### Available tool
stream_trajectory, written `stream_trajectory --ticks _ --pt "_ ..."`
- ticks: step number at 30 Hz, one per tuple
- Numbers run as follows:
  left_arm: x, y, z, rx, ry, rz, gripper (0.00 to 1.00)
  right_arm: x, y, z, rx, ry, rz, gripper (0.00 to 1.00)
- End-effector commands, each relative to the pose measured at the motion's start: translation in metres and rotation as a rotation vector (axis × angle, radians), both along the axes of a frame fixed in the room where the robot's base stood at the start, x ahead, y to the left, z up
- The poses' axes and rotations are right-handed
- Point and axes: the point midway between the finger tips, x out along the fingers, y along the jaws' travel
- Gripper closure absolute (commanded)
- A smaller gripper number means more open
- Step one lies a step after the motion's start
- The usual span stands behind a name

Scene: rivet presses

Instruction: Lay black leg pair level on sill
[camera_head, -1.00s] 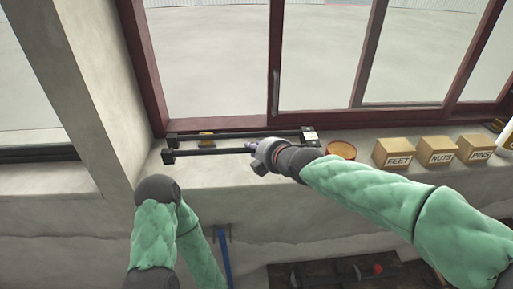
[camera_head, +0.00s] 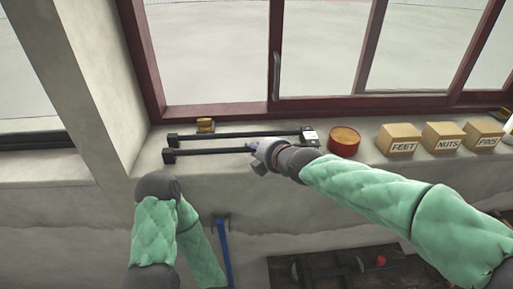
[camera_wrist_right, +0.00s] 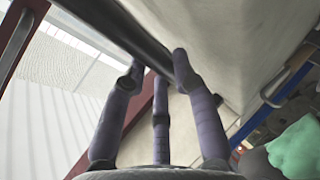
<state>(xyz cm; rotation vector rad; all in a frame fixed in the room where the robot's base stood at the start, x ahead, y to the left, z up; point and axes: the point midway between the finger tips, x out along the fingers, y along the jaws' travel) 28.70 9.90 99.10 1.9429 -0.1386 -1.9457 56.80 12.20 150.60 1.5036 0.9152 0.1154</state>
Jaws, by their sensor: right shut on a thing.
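The black leg pair (camera_head: 225,152) is two parallel dark bars with block ends, lying lengthwise along the sill (camera_head: 340,180). It looks roughly level in the head view; I cannot tell whether it touches the sill. My right gripper (camera_head: 256,149) is shut on the nearer bar, right of its middle. In the right wrist view, the gripper's purple-grey fingers (camera_wrist_right: 158,74) close around the dark bar (camera_wrist_right: 125,35). A pale label-like patch (camera_head: 309,135) is at the pair's right end. My left arm shows low at the left, its gripper out of view.
Boxes marked FEET (camera_head: 399,140), NUTS (camera_head: 443,137) and PINS (camera_head: 483,134) follow. The window frame (camera_head: 235,112) rises behind.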

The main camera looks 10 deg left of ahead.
Motion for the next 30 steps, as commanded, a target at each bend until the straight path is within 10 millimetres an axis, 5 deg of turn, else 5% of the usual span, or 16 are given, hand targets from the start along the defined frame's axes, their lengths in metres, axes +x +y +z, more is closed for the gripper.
stream_trajectory --ticks 2,3,6,20,30 --pt "0.000 0.000 0.000 0.000 0.000 0.000 1.00 0.001 0.000 0.003 0.003 -0.004 -0.001 1.00" --pt "0.000 0.000 0.000 0.000 0.000 0.000 1.00 0.001 0.000 0.003 0.003 -0.004 -0.001 0.64" --pt "0.000 0.000 0.000 0.000 0.000 0.000 1.00 0.000 0.000 0.003 0.003 -0.004 -0.001 0.44" --pt "0.000 0.000 0.000 0.000 0.000 0.000 1.00 -0.007 -0.006 0.005 0.001 0.002 -0.001 0.44" --pt "0.000 0.000 0.000 0.000 0.000 0.000 1.00 -0.050 -0.044 0.035 0.005 -0.004 -0.002 0.44"
